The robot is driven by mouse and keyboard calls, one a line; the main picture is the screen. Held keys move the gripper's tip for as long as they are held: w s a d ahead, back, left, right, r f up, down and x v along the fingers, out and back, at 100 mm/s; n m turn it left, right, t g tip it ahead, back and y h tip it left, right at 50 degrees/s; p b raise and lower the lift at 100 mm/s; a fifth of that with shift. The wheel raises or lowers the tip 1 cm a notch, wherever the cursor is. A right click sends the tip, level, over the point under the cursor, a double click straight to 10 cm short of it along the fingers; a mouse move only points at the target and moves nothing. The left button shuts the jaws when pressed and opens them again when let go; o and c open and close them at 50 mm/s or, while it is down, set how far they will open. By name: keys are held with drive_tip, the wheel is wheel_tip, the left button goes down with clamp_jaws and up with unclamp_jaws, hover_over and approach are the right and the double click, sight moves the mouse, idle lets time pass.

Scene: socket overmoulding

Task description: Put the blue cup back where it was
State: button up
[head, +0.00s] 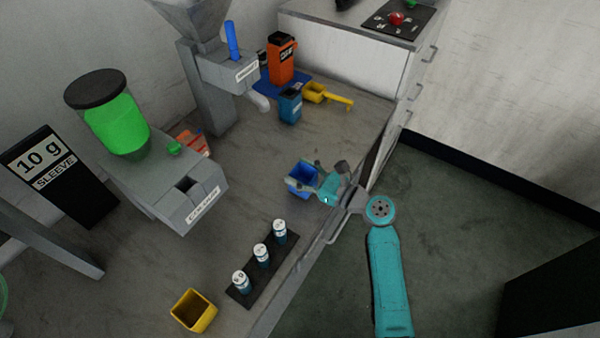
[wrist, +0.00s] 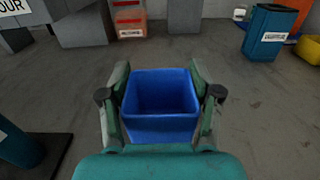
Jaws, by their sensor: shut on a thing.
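The blue cup (head: 301,178) is a square open-topped cup near the right edge of the bench in the head view. My gripper (head: 318,180) is shut on it, with one finger on each side. In the wrist view the blue cup (wrist: 160,105) is upright between the fingers of my gripper (wrist: 160,98), and its inside looks empty. I cannot tell whether its base touches the bench.
A yellow cup (head: 194,311) stands at the front. A black rack (head: 262,265) with labelled vials is nearby. A blue container (head: 290,106), an orange container (head: 281,58) and a yellow scoop (head: 316,92) stand at the back. The bench between is clear.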

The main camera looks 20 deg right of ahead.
drive_tip(key=shift+f, duration=0.4)
drive_tip(key=shift+f, duration=0.1)
drive_tip(key=shift+f, duration=0.1)
drive_tip(key=o, duration=1.2)
drive_tip(key=shift+s+d+r, duration=0.2)
drive_tip(key=shift+s, duration=0.05)
drive_tip(key=v, duration=1.1)
drive_tip(key=shift+s+d, duration=0.1)
drive_tip(key=shift+s, duration=0.1)
